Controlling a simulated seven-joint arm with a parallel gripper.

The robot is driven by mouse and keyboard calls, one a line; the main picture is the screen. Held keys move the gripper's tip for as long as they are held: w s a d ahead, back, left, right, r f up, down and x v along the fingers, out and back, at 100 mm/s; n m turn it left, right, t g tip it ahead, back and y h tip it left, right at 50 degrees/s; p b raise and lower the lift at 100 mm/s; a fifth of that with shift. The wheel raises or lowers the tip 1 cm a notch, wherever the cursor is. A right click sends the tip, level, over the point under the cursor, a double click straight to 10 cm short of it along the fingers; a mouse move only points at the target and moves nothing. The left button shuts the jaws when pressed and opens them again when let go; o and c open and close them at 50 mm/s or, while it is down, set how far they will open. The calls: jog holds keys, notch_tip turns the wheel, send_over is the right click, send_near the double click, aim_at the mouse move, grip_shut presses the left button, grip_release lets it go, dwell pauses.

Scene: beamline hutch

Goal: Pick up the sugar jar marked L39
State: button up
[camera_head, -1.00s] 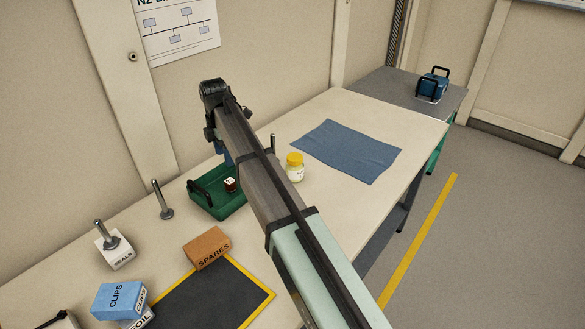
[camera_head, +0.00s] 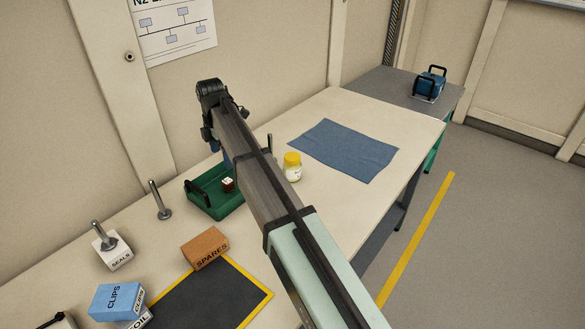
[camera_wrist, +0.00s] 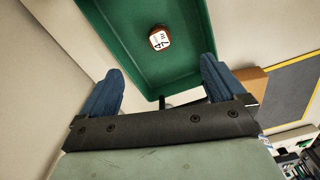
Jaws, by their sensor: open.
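A small red-brown jar (camera_head: 228,184) with a white marked top sits inside the green tray (camera_head: 218,208). In the wrist view the jar (camera_wrist: 160,38) shows its white label, whose marking I cannot read surely. A jar with a yellow lid (camera_head: 292,168) stands on the bench right of the tray, partly beside my arm. Its label is too small to read, so I cannot tell which jar is L39. My gripper (camera_wrist: 161,72) is open and empty, its blue fingers apart over the tray's edge, with the red-brown jar ahead between and beyond the tips. In the head view my arm mostly hides it.
A blue cloth (camera_head: 344,150) lies flat right of the yellow-lidded jar. A SPARES box (camera_head: 205,247) and a dark mat with yellow edging (camera_head: 215,298) lie in front of the tray. Metal posts stand upright at left (camera_head: 159,200) and behind my arm. CLIPS (camera_head: 117,301) and SEALS (camera_head: 112,253) boxes are at left.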

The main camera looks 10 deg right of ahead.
notch_tip(320, 180, up, 3)
jog(key=m, duration=0.3)
send_over(292, 165)
jog(key=w, duration=0.4)
jog(key=shift+s+d, duration=0.25)
jog(key=shift+s+a, duration=0.1)
jog(key=shift+s, duration=0.1)
jog(key=shift+f+n, duration=0.3)
notch_tip(292, 165, down, 13)
jog(key=shift+f, duration=0.15)
